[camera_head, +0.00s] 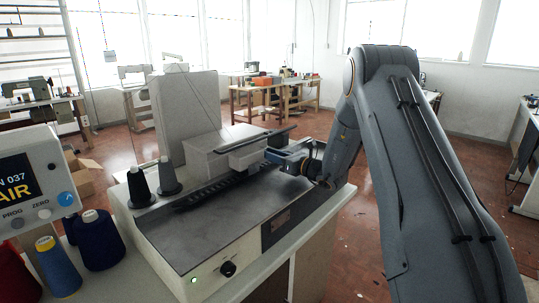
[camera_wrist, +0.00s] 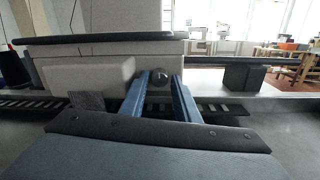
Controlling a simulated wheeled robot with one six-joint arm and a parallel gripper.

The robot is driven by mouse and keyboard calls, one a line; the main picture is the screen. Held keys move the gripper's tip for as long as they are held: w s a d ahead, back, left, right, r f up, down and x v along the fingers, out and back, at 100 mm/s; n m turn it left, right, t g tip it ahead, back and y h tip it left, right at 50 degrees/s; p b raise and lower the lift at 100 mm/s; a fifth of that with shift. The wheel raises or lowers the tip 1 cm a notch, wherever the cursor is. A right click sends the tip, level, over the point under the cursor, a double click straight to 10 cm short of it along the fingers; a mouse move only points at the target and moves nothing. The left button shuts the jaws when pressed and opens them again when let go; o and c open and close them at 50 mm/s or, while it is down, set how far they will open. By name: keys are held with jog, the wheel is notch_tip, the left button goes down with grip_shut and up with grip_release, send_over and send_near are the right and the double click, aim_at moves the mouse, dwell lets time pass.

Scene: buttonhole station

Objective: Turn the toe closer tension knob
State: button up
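A round dark grey knob (camera_wrist: 160,78) with a shiny face shows in the wrist view, just right of a pale machine housing (camera_wrist: 85,78). My gripper (camera_wrist: 160,82) has its two blue fingers apart, pointing at the knob, one on each side of it in the picture. I see no clear contact, and how far the tips reach along the knob is hard to tell. In the head view my gripper (camera_head: 290,157) is at the right side of the machine head (camera_head: 230,146), and the knob there is hidden.
The machine's flat bed (camera_head: 190,236) carries a black dial (camera_head: 227,268) and a lit green lamp on its front. Thread cones (camera_head: 139,188) stand at the left, beside a display box (camera_head: 30,185). A dark bar (camera_wrist: 100,38) runs above the fingers.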

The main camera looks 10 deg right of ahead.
jog(key=shift+b+v, duration=0.75)
jog(key=shift+v, duration=3.2)
